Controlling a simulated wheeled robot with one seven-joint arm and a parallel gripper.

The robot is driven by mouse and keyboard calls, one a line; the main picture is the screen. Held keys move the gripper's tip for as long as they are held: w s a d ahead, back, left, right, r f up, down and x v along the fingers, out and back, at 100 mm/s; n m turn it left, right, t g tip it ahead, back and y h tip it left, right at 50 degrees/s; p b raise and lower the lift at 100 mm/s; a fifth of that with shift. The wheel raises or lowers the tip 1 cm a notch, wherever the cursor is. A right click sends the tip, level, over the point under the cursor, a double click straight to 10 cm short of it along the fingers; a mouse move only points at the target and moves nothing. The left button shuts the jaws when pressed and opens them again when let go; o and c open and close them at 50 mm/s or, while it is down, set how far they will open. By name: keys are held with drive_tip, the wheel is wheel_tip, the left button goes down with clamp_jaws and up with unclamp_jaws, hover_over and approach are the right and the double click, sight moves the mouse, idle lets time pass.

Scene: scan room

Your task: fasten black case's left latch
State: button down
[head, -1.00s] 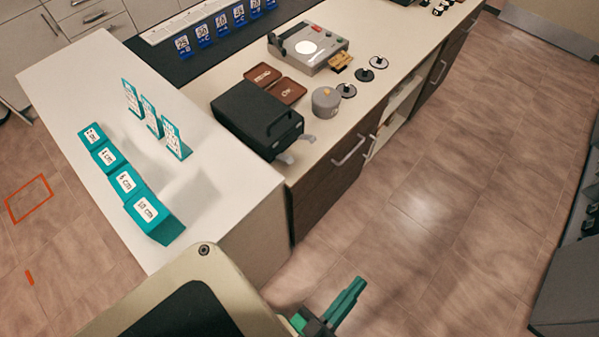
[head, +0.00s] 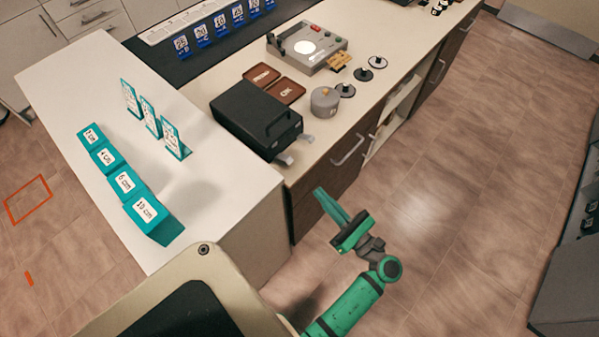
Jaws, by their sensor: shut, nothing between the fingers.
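The black case (head: 256,112) sits on the counter near its front edge, lid down, with a handle on its front side. Two pale grey latches stick out at its front: one latch (head: 284,158) near the front corner and the other (head: 306,138) further right. Both appear to stand out from the case. My gripper (head: 323,196) is in front of the counter, below and to the right of the case and apart from it. Its green fingers are together and empty, pointing up toward the counter.
Teal labelled blocks (head: 127,180) and upright teal cards (head: 156,120) stand on the white counter (head: 215,195) at left. Floor (head: 440,200) at right is clear.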

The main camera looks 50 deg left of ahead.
sight(299, 178)
drive_tip(key=shift+w+a+f+n+g+h, duration=0.15)
drive_tip(key=shift+w+f+n+g+h, duration=0.2)
drive_tip(key=shift+n, duration=0.35)
drive_tip(key=shift+w+a+f+n+g+h, duration=0.1)
drive_tip(key=shift+w+f+n+g+h, duration=0.3)
drive_tip(key=shift+n, duration=0.3)
drive_tip(key=shift+s+r, duration=0.1)
drive_tip(key=shift+r, duration=0.05)
drive_tip(key=a, duration=0.2)
drive_tip(key=a+r, duration=0.1)
drive_tip(key=a, duration=0.2)
drive_tip(key=s+a, duration=0.1)
drive_tip(key=a, duration=0.2)
drive_tip(key=shift+a+r, duration=0.25)
drive_tip(key=shift+s+a+r, duration=0.1)
drive_tip(key=shift+s+a, duration=0.05)
drive_tip(key=shift+a, duration=0.6)
drive_tip(key=shift+d+r, duration=0.1)
drive_tip(key=shift+r, duration=0.2)
drive_tip(key=shift+h, duration=0.25)
